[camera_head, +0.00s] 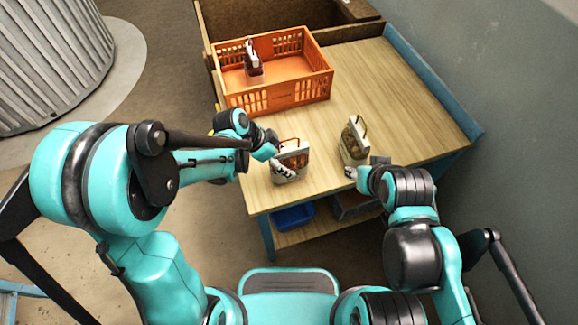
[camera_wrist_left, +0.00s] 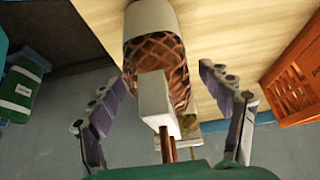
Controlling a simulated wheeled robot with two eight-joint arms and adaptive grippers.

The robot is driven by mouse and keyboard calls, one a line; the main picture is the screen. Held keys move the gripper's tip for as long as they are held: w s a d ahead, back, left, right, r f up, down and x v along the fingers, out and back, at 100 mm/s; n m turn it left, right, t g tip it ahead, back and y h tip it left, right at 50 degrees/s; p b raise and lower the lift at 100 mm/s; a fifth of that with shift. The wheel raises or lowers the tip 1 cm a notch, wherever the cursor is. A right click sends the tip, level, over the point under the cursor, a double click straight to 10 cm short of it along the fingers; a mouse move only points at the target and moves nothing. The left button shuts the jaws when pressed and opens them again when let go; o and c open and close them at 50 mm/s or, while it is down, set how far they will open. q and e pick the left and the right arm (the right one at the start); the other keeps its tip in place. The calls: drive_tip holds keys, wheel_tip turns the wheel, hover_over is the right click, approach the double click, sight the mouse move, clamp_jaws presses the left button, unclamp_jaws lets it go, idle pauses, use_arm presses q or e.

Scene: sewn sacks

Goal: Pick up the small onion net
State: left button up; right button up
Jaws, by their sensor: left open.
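The small onion net (camera_head: 293,158), with a white band, reddish-brown contents and a loop handle, stands near the table's front left edge. My left gripper (camera_head: 277,160) is beside it, partly hiding its left side. In the left wrist view the net (camera_wrist_left: 172,58) shows dark mesh, a white block and reddish handle strands, between the spread fingers of the open left gripper (camera_wrist_left: 158,78). My right gripper (camera_head: 362,172) is near the lower edge of another, tan-brown bag (camera_head: 354,143). Its finger opening is too small to judge.
An orange crate (camera_head: 322,80) with one small bag (camera_head: 253,60) in it stands at the table's back left. The wooden table (camera_head: 400,90) is clear at the back right, with a blue edge board. A blue bin (camera_head: 293,217) sits on the shelf below.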

use_arm(q)
drive_tip(key=shift+x, duration=1)
drive_tip(key=shift+a+r, duration=0.1)
drive_tip(key=shift+c, duration=0.2)
drive_tip(key=c, duration=1.7)
drive_tip(key=shift+r, duration=0.15)
